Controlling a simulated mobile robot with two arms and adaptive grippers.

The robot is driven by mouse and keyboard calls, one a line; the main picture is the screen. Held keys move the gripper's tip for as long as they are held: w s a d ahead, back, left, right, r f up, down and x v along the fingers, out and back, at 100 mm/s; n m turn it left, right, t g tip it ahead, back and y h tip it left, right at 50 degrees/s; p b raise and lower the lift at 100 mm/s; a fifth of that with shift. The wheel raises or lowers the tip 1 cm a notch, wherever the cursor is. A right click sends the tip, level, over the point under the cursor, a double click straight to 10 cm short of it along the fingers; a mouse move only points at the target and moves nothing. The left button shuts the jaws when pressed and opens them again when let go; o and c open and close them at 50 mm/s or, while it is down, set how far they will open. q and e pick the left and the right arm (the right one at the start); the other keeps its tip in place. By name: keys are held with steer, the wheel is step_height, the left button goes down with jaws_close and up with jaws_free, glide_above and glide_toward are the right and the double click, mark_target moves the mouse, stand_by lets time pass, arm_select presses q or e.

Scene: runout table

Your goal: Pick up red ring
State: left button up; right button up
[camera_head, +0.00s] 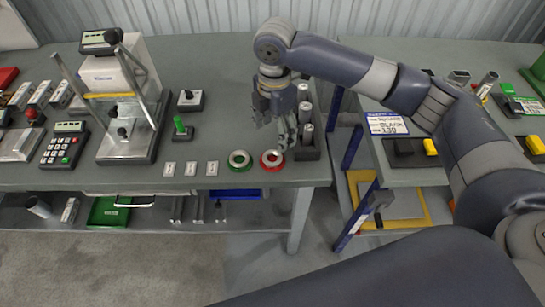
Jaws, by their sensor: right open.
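The red ring (264,166) lies flat on the grey table near its front edge, with a pale inner part. A green ring (232,163) of the same form lies just left of it. My right gripper (275,136) points down above and slightly behind the red ring, its fingers apart and empty. Its fingertips look close to the ring's back edge; whether they touch it I cannot tell. My left gripper is not in view.
A dark holder with grey cylinders (306,112) stands right beside the gripper. Small white labels (190,169) lie left of the rings. A press-like device (122,100) stands further left. A gap separates this table from the right one (405,175).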

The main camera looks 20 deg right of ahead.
glide_above(274, 159)
step_height(274, 159, down, 4)
steer(key=shift+f+p, duration=0.1)
steer(key=shift+p, duration=0.25)
steer(key=shift+f, duration=0.3)
step_height(274, 159, down, 4)
steer(key=shift+r+p, duration=0.15)
steer(key=shift+p, duration=0.8)
steer(key=shift+f, duration=0.45)
steer(key=shift+c, duration=0.6)
steer(key=c, duration=1.1)
